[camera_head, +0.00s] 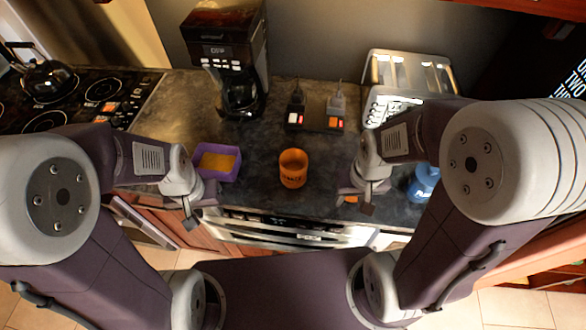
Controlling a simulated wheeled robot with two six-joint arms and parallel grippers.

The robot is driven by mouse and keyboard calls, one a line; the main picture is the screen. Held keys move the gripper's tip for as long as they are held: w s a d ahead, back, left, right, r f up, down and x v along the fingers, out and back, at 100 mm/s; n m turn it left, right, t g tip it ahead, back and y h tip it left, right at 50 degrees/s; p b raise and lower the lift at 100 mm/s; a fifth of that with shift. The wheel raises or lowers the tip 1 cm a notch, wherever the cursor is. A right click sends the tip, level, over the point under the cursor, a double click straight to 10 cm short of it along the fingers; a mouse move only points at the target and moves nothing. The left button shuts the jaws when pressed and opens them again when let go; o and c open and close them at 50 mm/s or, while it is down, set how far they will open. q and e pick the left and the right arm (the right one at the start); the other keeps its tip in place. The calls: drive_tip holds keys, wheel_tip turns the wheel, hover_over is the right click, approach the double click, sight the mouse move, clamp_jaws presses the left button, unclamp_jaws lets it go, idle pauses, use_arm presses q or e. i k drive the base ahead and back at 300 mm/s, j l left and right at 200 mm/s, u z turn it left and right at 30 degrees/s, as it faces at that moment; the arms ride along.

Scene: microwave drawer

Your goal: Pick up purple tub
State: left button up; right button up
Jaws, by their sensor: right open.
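The purple tub (236,150) sits on the dark countertop, left of the middle. It is a small open rectangular box with something orange-yellow inside. My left gripper (194,216) is just in front of and left of the tub, near the counter's front edge, and looks apart from it. Its fingers are small and seen from above, so I cannot tell whether they are open or shut. My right gripper (360,203) is open near the counter's front edge, well to the right of the tub.
An orange cup (293,168) stands right of the tub. A coffee maker (226,55), a power strip (316,121) and a silver toaster (408,78) stand behind. A blue object (424,183) is at the right. A stove with a kettle (47,78) is at the left.

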sight(221, 162)
drive_tip(key=i+j+z, duration=0.1)
drive_tip(key=j+z, duration=0.4)
drive_tip(key=j, duration=0.2)
drive_tip(key=j+z, duration=0.5)
drive_tip(key=j, duration=0.2)
